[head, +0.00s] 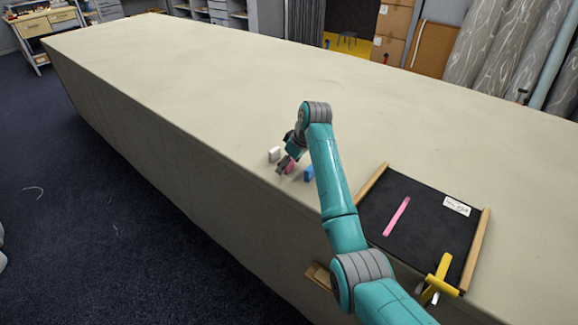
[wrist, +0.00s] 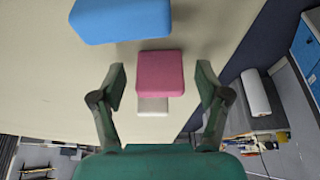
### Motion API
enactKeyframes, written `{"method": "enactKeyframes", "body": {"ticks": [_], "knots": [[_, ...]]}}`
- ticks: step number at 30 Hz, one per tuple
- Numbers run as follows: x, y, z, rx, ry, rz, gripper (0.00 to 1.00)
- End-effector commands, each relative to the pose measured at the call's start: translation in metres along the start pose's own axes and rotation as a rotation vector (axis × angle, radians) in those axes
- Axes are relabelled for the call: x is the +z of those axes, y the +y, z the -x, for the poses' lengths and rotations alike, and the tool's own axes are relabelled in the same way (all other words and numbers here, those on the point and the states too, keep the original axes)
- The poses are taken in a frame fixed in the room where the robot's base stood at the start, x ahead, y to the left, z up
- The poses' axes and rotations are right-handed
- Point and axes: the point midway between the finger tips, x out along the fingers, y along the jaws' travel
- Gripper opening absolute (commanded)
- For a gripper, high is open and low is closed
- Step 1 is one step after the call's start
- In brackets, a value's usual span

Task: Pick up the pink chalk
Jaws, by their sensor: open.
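The pink chalk (wrist: 160,72) is a small block on the cloth table. In the wrist view it lies between the two open fingers of my gripper (wrist: 162,90), with a gap on each side. In the head view the pink chalk (head: 290,168) shows partly, behind my gripper (head: 285,165). A blue chalk (wrist: 121,20) lies beside it, and in the head view this blue chalk (head: 309,173) is to its right. A white chalk (head: 274,154) stands to its left; in the wrist view the white chalk (wrist: 153,106) is partly hidden behind the pink one.
A black tray with wooden sides (head: 385,185) lies to the right, with a pink strip (head: 396,216), a white label (head: 456,206) and a yellow-handled tool (head: 440,280). The table's near edge is close to the chalks. The cloth table (head: 220,85) is clear beyond them.

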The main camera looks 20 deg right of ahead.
Motion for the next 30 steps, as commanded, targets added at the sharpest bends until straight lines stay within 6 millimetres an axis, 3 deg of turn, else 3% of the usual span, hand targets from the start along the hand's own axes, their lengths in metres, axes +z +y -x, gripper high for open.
{"method": "enactKeyframes", "body": {"ticks": [3, 11, 13, 14, 21, 30], "knots": [[0.000, 0.000, 0.000, 0.000, 0.000, 0.000, 0.75], [0.000, 0.000, 0.000, 0.000, 0.000, 0.000, 0.11], [0.000, 0.000, 0.000, 0.000, 0.000, 0.000, 0.11], [0.000, 0.000, 0.000, 0.000, 0.000, 0.000, 0.05], [-0.003, 0.000, 0.005, 0.001, 0.002, 0.001, 0.05], [-0.022, 0.000, 0.052, 0.002, 0.003, 0.002, 0.05]]}}
